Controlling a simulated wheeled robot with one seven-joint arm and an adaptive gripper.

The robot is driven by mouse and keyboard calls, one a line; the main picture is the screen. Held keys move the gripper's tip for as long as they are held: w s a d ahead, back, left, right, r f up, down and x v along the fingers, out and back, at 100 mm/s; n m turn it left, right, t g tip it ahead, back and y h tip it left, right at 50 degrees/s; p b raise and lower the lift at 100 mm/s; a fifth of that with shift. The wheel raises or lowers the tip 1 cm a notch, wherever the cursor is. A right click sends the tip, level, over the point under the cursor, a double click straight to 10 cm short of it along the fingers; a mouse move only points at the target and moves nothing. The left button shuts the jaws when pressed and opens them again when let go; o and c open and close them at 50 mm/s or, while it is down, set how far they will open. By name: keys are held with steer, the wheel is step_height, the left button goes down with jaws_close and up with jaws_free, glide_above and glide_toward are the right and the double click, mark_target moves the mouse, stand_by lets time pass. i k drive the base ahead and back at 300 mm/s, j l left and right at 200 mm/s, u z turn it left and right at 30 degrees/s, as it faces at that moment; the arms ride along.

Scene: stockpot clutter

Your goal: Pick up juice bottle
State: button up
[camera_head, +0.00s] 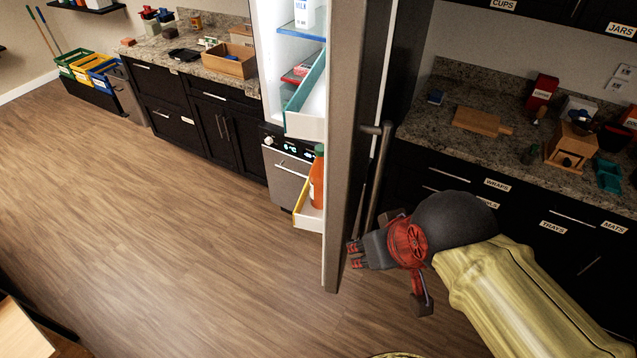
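The juice bottle (317,183) is orange with a green cap. It stands upright in the low yellow-edged bin (308,217) on the inner side of the open fridge door (340,150); its right side is partly hidden by the door's edge. My gripper (356,255), dark with red parts, is to the right of the door, below the long door handle (378,170). The door panel lies between my gripper and the bottle. I see nothing held, but I cannot tell how far apart the fingers are.
The lit fridge (276,60) holds a milk carton (304,14) and a teal-edged door bin (308,110). A counter (440,140) with a cutting board (482,121) and clutter runs along the right. Another counter (190,67) stands at the back left. The wooden floor (170,220) is open at left.

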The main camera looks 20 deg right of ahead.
mark_target(317, 170)
steer(key=j+z, duration=0.15)
steer(key=z, duration=0.3)
steer(key=j+z, duration=0.15)
steer(key=z, duration=0.35)
steer(key=k+j+z, duration=0.1)
steer(key=z, duration=0.35)
steer(key=j+z, duration=0.15)
steer(key=z, duration=0.3)
steer(key=k+j+z, duration=0.45)
steer(key=k+j, duration=0.15)
steer(key=k, duration=0.25)
steer(key=k+j+z, duration=0.25)
steer(key=k, duration=0.2)
steer(key=i+j, duration=0.2)
steer(key=j, duration=0.2)
